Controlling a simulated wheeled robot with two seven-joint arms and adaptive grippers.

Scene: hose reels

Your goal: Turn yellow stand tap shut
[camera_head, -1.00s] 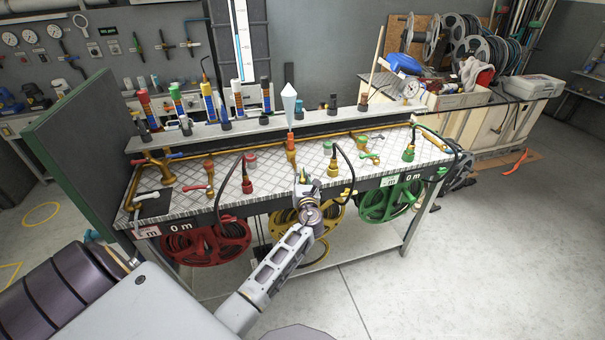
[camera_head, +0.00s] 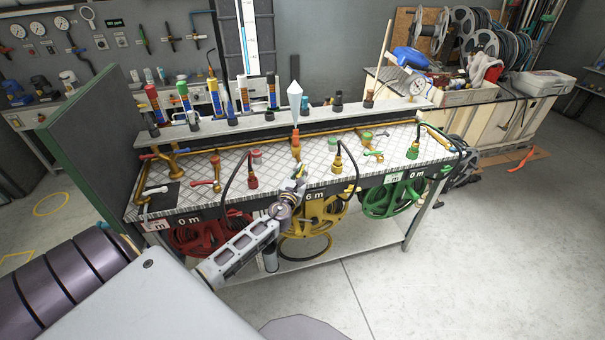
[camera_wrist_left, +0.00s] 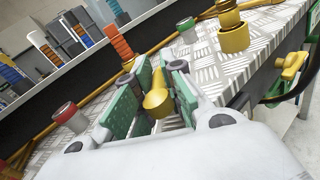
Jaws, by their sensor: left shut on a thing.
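The yellow tap handle (camera_wrist_left: 156,102) stands between the two green-padded fingers of my left gripper (camera_wrist_left: 150,95) in the left wrist view. The pads are close on both sides of it and the gripper is shut on it. In the head view my left gripper (camera_head: 292,193) is at the bench's front edge, above the yellow reel (camera_head: 325,215), and hides most of the tap. An orange post (camera_head: 296,145) with a pale cone on top stands just behind. My right gripper is not in view.
The bench top (camera_head: 232,165) holds red (camera_head: 252,182), yellow (camera_head: 337,165) and green (camera_head: 412,152) hose fittings with black hoses. Red (camera_head: 200,236) and green (camera_head: 385,200) reels hang in front. A green-edged panel (camera_head: 80,160) rises at the left. Floor at the right is free.

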